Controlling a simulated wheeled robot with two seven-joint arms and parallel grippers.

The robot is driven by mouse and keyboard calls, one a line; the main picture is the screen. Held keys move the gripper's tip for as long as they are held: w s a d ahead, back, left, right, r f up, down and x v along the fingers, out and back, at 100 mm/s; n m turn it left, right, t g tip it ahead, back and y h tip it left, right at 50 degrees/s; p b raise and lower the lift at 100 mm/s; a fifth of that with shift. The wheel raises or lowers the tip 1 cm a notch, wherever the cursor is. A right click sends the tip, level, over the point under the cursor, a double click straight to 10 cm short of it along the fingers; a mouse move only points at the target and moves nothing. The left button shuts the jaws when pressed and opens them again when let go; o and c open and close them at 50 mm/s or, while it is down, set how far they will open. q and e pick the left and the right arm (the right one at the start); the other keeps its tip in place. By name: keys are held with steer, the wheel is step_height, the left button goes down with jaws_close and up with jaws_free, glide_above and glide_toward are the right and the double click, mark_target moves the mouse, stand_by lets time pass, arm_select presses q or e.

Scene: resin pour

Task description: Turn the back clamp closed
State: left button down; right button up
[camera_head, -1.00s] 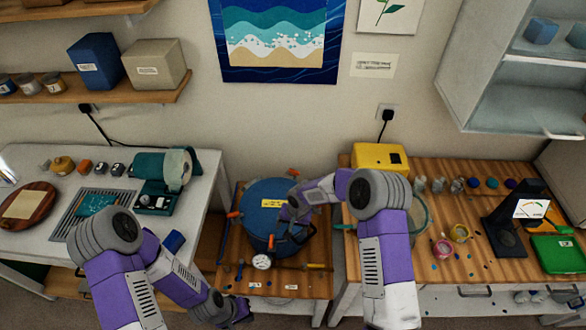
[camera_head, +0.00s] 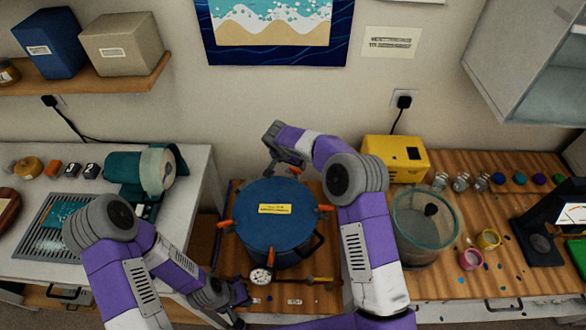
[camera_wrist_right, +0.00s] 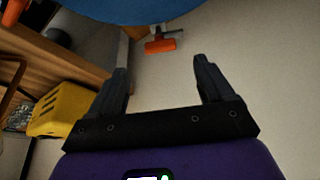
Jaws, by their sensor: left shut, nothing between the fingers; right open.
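The blue round pot (camera_head: 278,205) stands on the low wooden stand, with a yellow label on its lid and several orange-handled clamps around its rim. The back clamp (camera_head: 295,170) is at the far rim, partly hidden by my right gripper (camera_head: 288,163). In the right wrist view, an orange clamp handle (camera_wrist_right: 162,44) lies crosswise, just beyond the fingertips and below the blue rim. My right gripper (camera_wrist_right: 160,72) is open there, with nothing between its fingers. My left gripper (camera_head: 240,295) is shut and empty, low in front of the pot.
A pressure gauge (camera_head: 260,276) is at the pot's front. A yellow box (camera_head: 395,158) and a glass container (camera_head: 425,228) stand on the right table. A teal machine (camera_head: 140,172) stands on the left table. The wall is close behind the pot.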

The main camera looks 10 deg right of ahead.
mark_target(295, 169)
steer(key=shift+p+x, duration=0.45)
steer(key=shift+x, duration=3.35)
